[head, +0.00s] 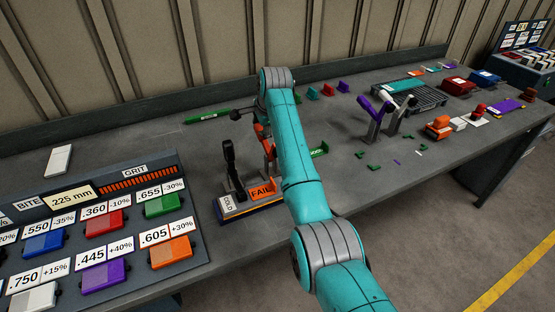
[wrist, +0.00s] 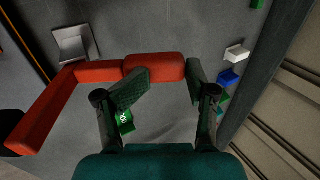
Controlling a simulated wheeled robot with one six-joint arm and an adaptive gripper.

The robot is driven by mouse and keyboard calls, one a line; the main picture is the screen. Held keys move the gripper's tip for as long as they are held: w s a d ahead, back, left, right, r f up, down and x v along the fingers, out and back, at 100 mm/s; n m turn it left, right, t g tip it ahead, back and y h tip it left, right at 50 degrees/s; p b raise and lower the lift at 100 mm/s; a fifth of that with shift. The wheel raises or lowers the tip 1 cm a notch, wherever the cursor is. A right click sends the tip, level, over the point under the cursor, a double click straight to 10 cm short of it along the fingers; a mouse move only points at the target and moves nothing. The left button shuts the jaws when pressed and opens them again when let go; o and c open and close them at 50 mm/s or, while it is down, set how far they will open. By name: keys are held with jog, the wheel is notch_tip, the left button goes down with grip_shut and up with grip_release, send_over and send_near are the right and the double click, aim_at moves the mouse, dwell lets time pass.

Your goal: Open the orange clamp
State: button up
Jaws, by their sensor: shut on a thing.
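The orange clamp (head: 269,149) stands at the press, partly hidden behind my arm in the head view. In the wrist view its red-orange handle (wrist: 155,67) runs across the upper middle, and a bar (wrist: 42,112) bends down to the left. My gripper (wrist: 170,76) is shut on the handle grip, one finger on each side. In the head view my gripper is mostly hidden behind my wrist. The press base (head: 238,215) has a COLD label and an orange FAIL sign (head: 262,191).
A black clamp lever (head: 228,160) stands upright just left of the orange clamp. A purple-handled clamp (head: 377,112) stands to the right. A panel of coloured labelled blocks (head: 100,225) is at the left.

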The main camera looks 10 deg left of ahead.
jog(key=shift+v, duration=2.7)
jog(key=shift+d, duration=0.1)
